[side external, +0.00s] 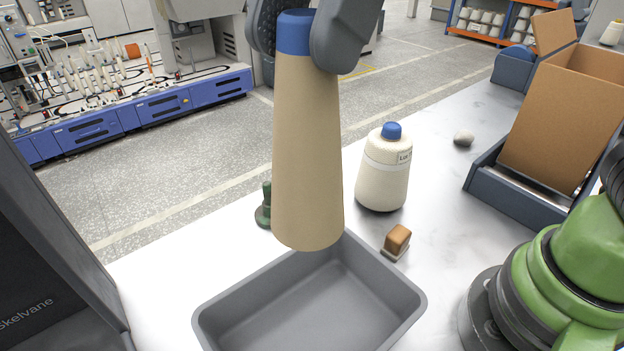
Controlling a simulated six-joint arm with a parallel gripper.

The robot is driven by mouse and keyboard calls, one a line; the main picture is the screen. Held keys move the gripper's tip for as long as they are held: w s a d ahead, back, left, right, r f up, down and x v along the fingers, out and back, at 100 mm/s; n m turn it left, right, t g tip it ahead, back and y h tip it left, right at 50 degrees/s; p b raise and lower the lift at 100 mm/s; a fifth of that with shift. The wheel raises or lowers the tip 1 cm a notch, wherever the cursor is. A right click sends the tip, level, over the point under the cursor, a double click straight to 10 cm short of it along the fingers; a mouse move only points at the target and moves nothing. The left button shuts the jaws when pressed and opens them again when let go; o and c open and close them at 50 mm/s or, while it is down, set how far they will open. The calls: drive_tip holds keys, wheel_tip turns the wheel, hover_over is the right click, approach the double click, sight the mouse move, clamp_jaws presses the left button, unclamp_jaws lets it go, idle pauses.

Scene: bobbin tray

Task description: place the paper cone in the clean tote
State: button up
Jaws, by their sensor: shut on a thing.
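The paper cone (308,150) is tan with a blue band at its narrow top. My gripper (312,35) is shut on that blue top, with one dark finger on each side. The cone hangs nearly upright, wide end down. In the picture its lower end overlaps the far rim of a grey tote (232,292). From this single view I cannot tell its exact height above the tote. The part of the tote that shows looks empty; the cone hides part of its far left rim.
A cream yarn cone (384,178) with a blue tip stands behind the tote. A cardboard box (565,115) stands at right, a dark panel (50,270) at left.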

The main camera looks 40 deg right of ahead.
drive_tip(key=shift+s+a+f+n, duration=0.1)
drive_tip(key=shift+s+a+n, duration=0.1)
drive_tip(key=shift+s, duration=0.2)
drive_tip(key=shift+s+a+f+n, duration=0.1)
drive_tip(key=shift+s+a+n, duration=0.1)
drive_tip(key=shift+s, duration=0.15)
wheel_tip(320, 180, down, 21)
drive_tip(key=shift+w+r, duration=0.15)
drive_tip(key=shift+w, duration=0.05)
drive_tip(key=shift+d, duration=0.1)
drive_tip(key=o, duration=1.1)
drive_tip(key=shift+o, duration=0.2)
drive_tip(key=v, duration=1.1)
drive_tip(key=s+d+r+m+t+h, duration=0.2)
drive_tip(key=d+m, duration=0.5)
drive_tip(key=m, duration=0.5)
drive_tip(key=s+d+r+m+t+h, duration=0.1)
drive_tip(key=s+d+r+m+t, duration=0.3)
drive_tip(key=m, duration=0.9)
drive_tip(key=d+r+t, duration=0.1)
drive_tip(key=d+t, duration=0.1)
drive_tip(key=d, duration=0.1)
drive_tip(key=shift+s+h, duration=0.15)
drive_tip(key=shift+h, duration=0.25)
